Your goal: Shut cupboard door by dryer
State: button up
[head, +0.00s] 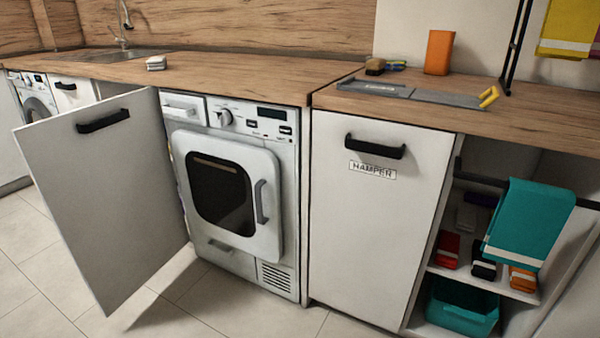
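The white cupboard door (105,190) stands wide open to the left of the dryer. It swings out into the room, with its hinge edge beside the dryer's left side. A black bar handle (103,121) is near its top edge. The door hides most of the cupboard behind it. The white dryer (268,180) sits under the counter with its own door closed. My gripper is not in view.
The tiled floor (220,310) in front is clear. A closed hamper front (365,215) is right of the dryer. A teal towel (528,222) hangs over a rail before open shelves. The wooden counter (240,75) runs above.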

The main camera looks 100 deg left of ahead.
aim_at(102, 171)
jog(key=u, duration=5.2)
jog(key=i, duration=1.85)
jog(key=z, duration=0.9)
jog(key=i, duration=0.25)
jog(key=z, duration=0.1)
